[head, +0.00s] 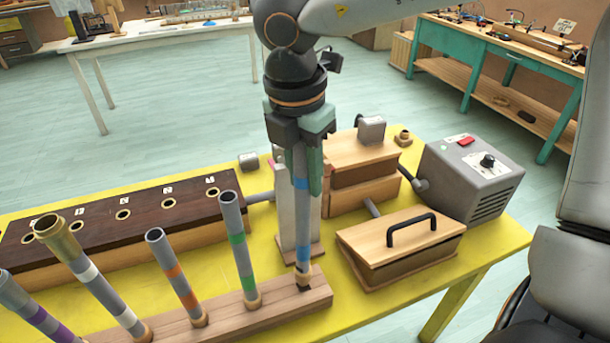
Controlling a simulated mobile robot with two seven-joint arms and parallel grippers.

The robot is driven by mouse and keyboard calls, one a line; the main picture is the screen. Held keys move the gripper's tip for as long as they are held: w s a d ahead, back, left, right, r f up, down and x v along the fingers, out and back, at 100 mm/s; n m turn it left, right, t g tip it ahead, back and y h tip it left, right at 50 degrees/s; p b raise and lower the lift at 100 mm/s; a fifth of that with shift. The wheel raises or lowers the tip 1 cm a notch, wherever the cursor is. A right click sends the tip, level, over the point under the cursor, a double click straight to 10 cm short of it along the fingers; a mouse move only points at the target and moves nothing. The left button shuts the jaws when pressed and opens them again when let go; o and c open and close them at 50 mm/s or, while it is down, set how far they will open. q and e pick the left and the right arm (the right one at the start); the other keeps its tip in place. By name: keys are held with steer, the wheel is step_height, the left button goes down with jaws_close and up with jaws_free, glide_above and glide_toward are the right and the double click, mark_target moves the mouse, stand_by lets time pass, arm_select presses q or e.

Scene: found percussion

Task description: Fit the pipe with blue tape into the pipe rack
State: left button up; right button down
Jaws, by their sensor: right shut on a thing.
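The grey pipe with blue tape (302,220) stands nearly upright in the head view. My right gripper (301,175) points down and is shut on its upper part, near a blue tape band. The pipe's lower end, with a tan collar, is at the right end of a long wooden rail (260,317), over a dark spot. I cannot tell whether it is in the rail or just above it. Several other taped pipes stand tilted in this rail, including a green-taped one (237,245) and an orange-taped one (172,268). My left gripper is not in view.
A dark-topped block (145,205) with a row of numbered holes lies behind the pipes. A pale upright post (285,215) stands just behind the held pipe. A handled wooden box (390,245) and a grey machine (465,178) are to the right on the yellow table.

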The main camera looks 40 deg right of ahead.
mark_target(305, 194)
arm_select(q)
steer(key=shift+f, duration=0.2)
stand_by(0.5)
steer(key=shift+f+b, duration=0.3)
steer(key=shift+b, duration=0.15)
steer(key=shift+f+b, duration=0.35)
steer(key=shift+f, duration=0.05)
stand_by(0.5)
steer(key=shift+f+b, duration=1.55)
steer(key=shift+b, duration=0.1)
arm_select(e)
steer(key=shift+f, duration=1.35)
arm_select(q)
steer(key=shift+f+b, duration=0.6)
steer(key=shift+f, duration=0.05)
arm_select(e)
steer(key=shift+f, duration=0.55)
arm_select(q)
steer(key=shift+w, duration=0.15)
arm_select(e)
steer(key=c, duration=0.6)
jaws_free()
steer(key=shift+o, duration=0.2)
